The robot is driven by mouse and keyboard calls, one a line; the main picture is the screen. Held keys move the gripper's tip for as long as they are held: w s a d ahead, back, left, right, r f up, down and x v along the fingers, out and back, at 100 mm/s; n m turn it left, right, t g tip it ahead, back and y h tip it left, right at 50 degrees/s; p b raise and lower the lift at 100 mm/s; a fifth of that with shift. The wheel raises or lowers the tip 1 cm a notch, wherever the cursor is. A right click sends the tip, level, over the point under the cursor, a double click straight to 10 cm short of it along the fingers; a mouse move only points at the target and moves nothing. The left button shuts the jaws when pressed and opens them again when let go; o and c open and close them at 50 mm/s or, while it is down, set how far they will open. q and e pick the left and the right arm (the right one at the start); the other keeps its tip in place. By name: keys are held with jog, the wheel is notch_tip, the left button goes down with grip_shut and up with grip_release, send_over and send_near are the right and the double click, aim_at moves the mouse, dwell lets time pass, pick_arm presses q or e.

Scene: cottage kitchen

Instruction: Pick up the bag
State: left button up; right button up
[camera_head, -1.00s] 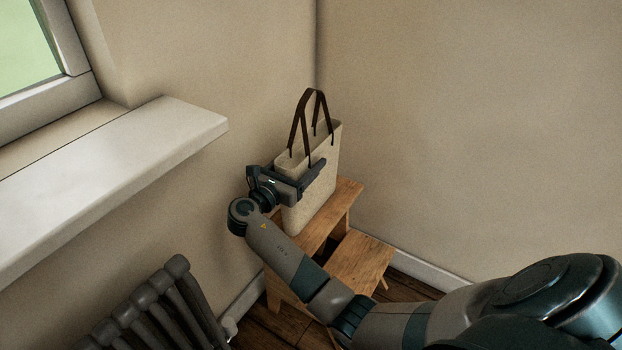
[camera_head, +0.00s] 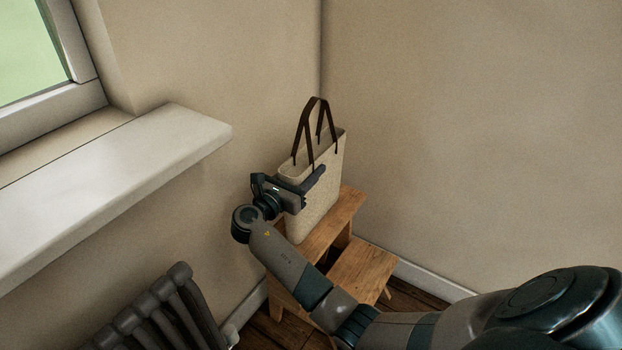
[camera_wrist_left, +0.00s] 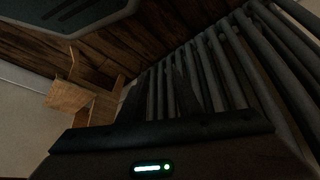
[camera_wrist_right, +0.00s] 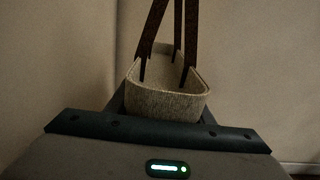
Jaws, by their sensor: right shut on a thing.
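A beige fabric bag (camera_head: 323,196) with dark brown handles stands upright on the top step of a wooden step stool (camera_head: 347,209) in the corner. My right gripper (camera_head: 311,182) is shut on the upper part of the bag, from its left side in the head view. In the right wrist view, the bag (camera_wrist_right: 168,102) sits between the fingers, with its open top and both handles in sight. My left gripper (camera_wrist_left: 160,85) is empty and dim in the left wrist view, with a gap between its fingers. It is out of the head view.
A white window sill (camera_head: 120,190) juts out at the left, above a dark radiator (camera_head: 150,312). Walls close in behind and left of the stool. The radiator (camera_wrist_left: 220,65) and wooden floor also show in the left wrist view.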

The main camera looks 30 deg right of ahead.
aim_at(309, 155)
jog(key=shift+r, duration=0.15)
